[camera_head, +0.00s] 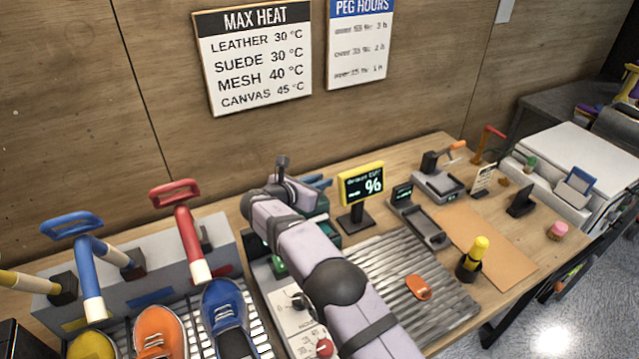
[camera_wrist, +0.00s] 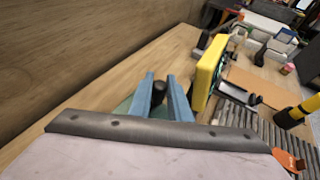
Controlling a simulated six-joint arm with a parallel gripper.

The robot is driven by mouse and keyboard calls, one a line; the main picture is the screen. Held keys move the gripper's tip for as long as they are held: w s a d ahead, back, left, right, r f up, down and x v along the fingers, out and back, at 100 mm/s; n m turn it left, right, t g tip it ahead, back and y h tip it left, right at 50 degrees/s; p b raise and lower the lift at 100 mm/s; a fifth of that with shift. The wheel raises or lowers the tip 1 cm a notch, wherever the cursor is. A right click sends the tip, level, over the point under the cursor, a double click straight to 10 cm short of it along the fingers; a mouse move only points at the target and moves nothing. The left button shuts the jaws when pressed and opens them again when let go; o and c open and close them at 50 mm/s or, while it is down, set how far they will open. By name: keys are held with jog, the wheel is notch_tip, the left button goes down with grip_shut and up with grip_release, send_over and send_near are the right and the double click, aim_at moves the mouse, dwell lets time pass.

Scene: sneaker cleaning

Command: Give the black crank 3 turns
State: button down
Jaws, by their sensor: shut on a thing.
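My gripper (camera_wrist: 160,82) shows two blue fingers in the wrist view, closed around the dark knob of the black crank (camera_wrist: 159,92). In the head view its blue fingertips (camera_head: 320,183) show just past my wrist, above a dark green machine (camera_head: 322,226). My arm hides most of that machine and the crank in the head view. How far the crank has turned cannot be told.
A yellow-framed % display (camera_head: 361,184) stands close to the right of my gripper. A ribbed grey mat (camera_head: 400,262) holds an orange object (camera_head: 417,288). Shoes and red and blue handles stand at left. The wooden wall rises close behind.

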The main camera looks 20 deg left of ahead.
jog(key=shift+r+m+h+b, duration=0.1)
jog(key=shift+m+h+b, duration=0.2)
dwell(0.5)
jog(key=c, duration=1.6)
grip_release()
jog(key=shift+d, duration=0.1)
jog(key=shift+c, duration=0.2)
jog(key=shift+s, duration=0.1)
jog(key=shift+b+v, duration=1.35)
jog(key=shift+v, duration=2.3)
